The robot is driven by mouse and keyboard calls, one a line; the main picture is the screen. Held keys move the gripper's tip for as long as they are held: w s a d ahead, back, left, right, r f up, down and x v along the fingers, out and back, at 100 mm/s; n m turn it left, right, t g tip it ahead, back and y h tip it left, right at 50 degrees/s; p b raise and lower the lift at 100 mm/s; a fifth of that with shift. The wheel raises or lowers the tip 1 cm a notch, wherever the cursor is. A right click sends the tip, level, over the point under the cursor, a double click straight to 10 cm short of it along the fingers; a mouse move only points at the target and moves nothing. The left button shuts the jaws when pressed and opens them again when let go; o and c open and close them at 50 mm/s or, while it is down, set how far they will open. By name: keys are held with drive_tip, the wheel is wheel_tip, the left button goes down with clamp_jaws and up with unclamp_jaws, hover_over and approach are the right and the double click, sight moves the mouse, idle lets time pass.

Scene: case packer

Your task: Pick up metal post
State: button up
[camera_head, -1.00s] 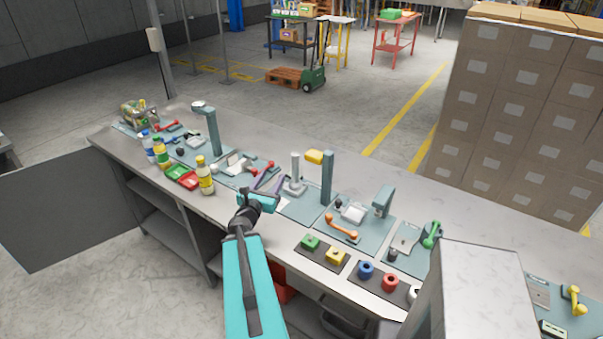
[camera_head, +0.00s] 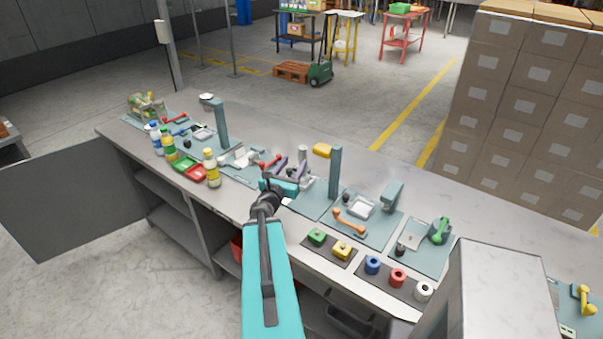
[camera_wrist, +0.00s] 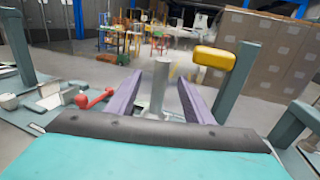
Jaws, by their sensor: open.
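The metal post (camera_head: 303,151) is a light grey upright cylinder on the bench, with its lower part hidden by my gripper in the head view. My gripper (camera_head: 291,166) has two purple fingers and is open and empty, at the near side of the post.
A teal column (camera_head: 335,172) with a yellow head (camera_head: 322,150) stands close right of the post. Red-handled parts (camera_head: 270,161) lie to the left.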

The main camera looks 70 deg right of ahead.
sight(301, 153)
drive_tip(key=shift+d+f+b, duration=0.1)
drive_tip(key=shift+d+b, duration=1)
drive_tip(key=shift+b, duration=2.1)
drive_tip(key=shift+d+r+p, duration=0.2)
drive_tip(key=shift+d+p, duration=0.15)
drive_tip(key=shift+d, duration=0.35)
drive_tip(key=shift+d+f+p, duration=0.1)
drive_tip(key=shift+d+p, duration=0.5)
drive_tip(key=shift+d, duration=1.6)
drive_tip(key=shift+s+d+p, duration=0.15)
drive_tip(key=shift+d+p, duration=0.9)
drive_tip(key=shift+d, duration=0.65)
drive_tip(key=shift+d+p, duration=0.3)
drive_tip(key=shift+d, duration=0.6)
drive_tip(key=shift+c, duration=0.2)
clamp_jaws()
